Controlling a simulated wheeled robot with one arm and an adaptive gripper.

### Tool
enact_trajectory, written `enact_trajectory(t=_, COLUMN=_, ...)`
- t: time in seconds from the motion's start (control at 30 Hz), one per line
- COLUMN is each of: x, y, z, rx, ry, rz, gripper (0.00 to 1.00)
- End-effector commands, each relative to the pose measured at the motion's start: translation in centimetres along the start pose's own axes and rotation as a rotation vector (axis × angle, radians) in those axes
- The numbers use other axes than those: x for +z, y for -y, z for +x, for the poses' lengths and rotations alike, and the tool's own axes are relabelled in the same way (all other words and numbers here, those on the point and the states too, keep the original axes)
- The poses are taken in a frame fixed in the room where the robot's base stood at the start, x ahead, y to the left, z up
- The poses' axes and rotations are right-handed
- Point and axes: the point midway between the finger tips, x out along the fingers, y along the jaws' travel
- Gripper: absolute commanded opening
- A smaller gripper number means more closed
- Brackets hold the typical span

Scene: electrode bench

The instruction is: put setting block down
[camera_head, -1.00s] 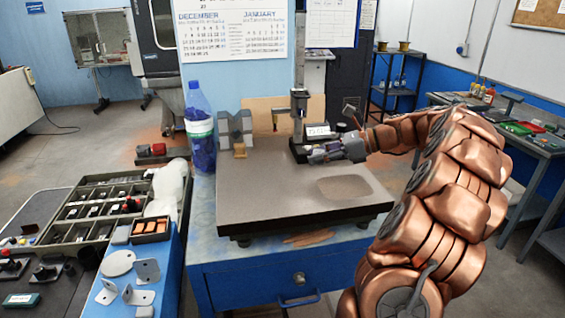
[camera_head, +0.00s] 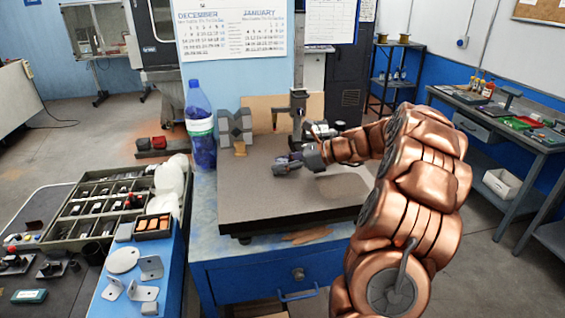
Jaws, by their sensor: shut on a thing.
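My gripper (camera_head: 286,164) is over the middle of the grey surface plate (camera_head: 262,206), with its fingers pointing left. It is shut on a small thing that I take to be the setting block. The fingers hide most of it, and its shape is too small to make out. I cannot tell whether it touches the plate. A height gauge with a tall column (camera_head: 298,112) stands at the plate's back, behind my gripper.
A grey V-shaped block (camera_head: 236,126) with a small brass piece (camera_head: 240,149) stands at the plate's back left, beside a blue bottle (camera_head: 200,135). The plate's front left is clear. A compartment tray (camera_head: 85,215) and metal brackets (camera_head: 143,293) lie at the left.

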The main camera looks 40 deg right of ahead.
Motion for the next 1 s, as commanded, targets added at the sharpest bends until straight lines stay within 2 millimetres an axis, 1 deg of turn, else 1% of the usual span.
enact_trajectory(t=0.37, x=-0.28, y=0.01, z=0.10, rx=0.000, ry=0.001, rz=-0.001, gripper=0.00)
enact_trajectory(t=0.4, x=-0.31, y=0.01, z=0.09, rx=0.000, ry=0.001, rz=-0.002, gripper=0.38)
enact_trajectory(t=0.6, x=-0.31, y=0.02, z=0.10, rx=0.000, ry=0.000, rz=-0.001, gripper=0.59)
enact_trajectory(t=0.87, x=-0.31, y=0.02, z=0.10, rx=0.000, ry=0.000, rz=-0.001, gripper=0.60)
enact_trajectory(t=1.0, x=0.01, y=0.03, z=-0.05, rx=-0.001, ry=0.000, rz=-0.002, gripper=0.60)
